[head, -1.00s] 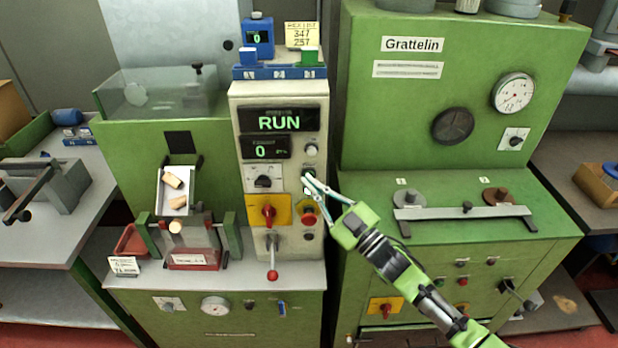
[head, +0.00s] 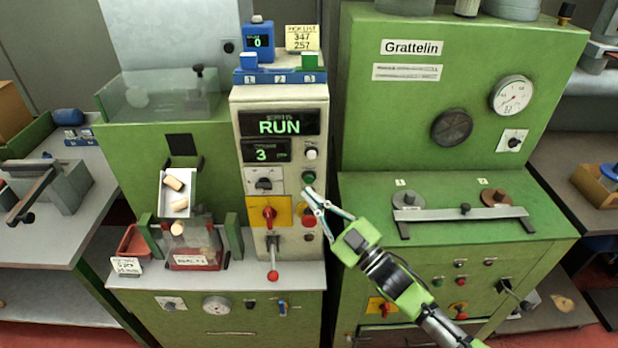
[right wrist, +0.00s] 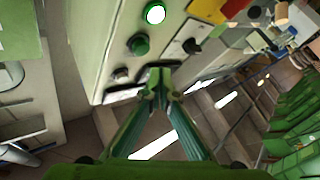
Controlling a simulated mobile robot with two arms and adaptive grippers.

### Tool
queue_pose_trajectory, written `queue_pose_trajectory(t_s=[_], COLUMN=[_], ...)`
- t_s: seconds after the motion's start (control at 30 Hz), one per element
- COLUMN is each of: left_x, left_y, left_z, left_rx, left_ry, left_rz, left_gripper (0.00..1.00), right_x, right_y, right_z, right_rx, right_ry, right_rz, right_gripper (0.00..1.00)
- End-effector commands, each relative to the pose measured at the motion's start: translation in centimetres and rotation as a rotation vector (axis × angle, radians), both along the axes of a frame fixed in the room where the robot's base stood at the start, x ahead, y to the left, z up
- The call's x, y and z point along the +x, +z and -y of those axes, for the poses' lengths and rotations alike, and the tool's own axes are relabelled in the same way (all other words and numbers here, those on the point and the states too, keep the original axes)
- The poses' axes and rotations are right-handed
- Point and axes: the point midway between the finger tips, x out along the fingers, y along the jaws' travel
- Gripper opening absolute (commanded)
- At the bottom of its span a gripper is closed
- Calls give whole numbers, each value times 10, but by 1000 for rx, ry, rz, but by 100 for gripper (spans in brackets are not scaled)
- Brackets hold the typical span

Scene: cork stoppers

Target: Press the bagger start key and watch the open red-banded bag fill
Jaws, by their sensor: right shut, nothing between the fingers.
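The bagger panel (head: 285,100) reads RUN on its upper display (head: 280,124) and 3 on its lower display (head: 266,151). A green key (head: 308,178) sits on the panel's right side. My right gripper (head: 306,191) is shut and empty, its tips just below the green key in the head view; the exact gap is unclear. Its fingers also show in the right wrist view (right wrist: 163,80), near the panel face. The red-banded bag (head: 195,262) stands on the shelf below the chute (head: 163,196). Two corks (head: 173,183) lie in the chute, and another (head: 177,229) shows at the bag's mouth. My left gripper is out of view.
A red knob (head: 268,216) on a yellow plate and a red button (head: 309,221) are close to my gripper. A red-tipped lever (head: 272,275) projects below. The green Grattelin machine (head: 400,120) stands right, with a metal bar (head: 465,214) on its ledge.

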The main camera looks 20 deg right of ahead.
Motion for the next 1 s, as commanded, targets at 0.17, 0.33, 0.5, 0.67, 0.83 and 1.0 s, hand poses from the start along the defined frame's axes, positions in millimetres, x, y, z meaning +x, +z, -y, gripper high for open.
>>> queue_pose_trajectory(t_s=[0.17,0.33,0.5,0.67,0.83,1.0], left_x=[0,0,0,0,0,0], left_y=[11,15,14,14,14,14], left_z=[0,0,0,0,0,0], left_rx=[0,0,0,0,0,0], left_ry=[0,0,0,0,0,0], left_rz=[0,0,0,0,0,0], left_gripper=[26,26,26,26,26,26], right_x=[-18,-28,-29,-29,-29,-29], right_y=[2,2,1,1,1,1], right_z=[-5,-8,-8,-8,-8,-8], right_rx=[0,0,-1,-1,-1,-1], right_ry=[-1,-1,-1,-1,-1,-1], right_rz=[-2,1,2,1,1,1], right_gripper=[0,0,0,0,0,0])
